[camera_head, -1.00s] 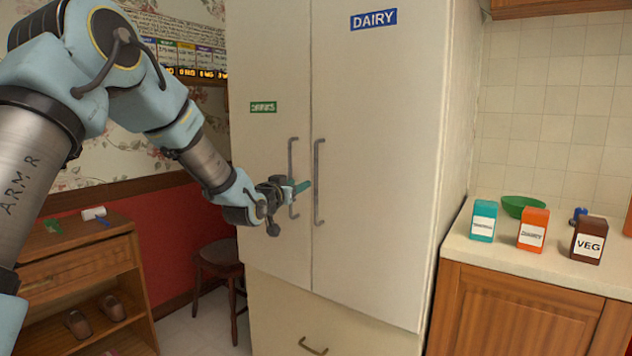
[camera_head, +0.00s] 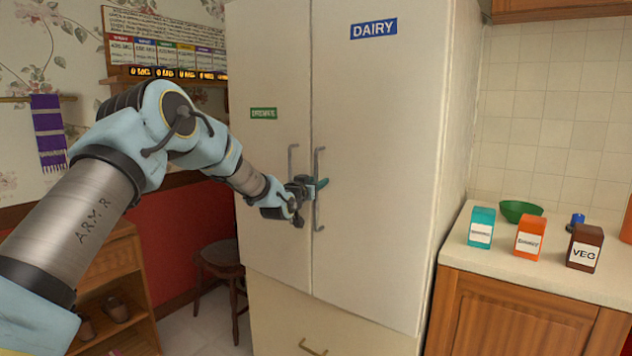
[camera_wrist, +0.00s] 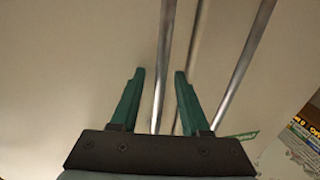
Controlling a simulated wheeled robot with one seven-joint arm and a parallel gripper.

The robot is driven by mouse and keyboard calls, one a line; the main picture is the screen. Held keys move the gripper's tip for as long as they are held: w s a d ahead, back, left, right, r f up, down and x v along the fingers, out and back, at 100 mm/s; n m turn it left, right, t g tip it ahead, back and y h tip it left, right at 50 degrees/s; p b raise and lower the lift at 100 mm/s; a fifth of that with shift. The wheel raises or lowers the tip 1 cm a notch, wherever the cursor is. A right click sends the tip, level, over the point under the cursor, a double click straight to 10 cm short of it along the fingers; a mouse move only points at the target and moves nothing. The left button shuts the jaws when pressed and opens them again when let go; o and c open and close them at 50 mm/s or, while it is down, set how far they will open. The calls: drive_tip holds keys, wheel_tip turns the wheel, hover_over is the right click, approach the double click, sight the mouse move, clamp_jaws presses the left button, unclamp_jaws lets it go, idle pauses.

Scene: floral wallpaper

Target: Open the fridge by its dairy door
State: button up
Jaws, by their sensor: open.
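The fridge's dairy door (camera_head: 385,130) is the right-hand door, with a blue DAIRY label (camera_head: 374,29) near its top. It appears shut. Its vertical grey handle (camera_head: 318,215) is just right of the seam and partly covered by my gripper. My gripper (camera_head: 320,184) is open at the handle's middle height. In the wrist view, the green fingers of my gripper (camera_wrist: 158,82) stand apart with the dairy handle (camera_wrist: 165,45) running between them. I cannot tell whether a finger touches it.
The drinks door (camera_head: 268,60), with a green label (camera_head: 263,113), is on the left; its handle (camera_head: 293,160) is close beside my gripper. A wooden stool (camera_head: 219,262) stands left of the fridge. A counter (camera_head: 500,257) with boxes stands at right.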

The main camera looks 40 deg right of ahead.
clamp_jaws()
idle(0.3)
idle(1.1)
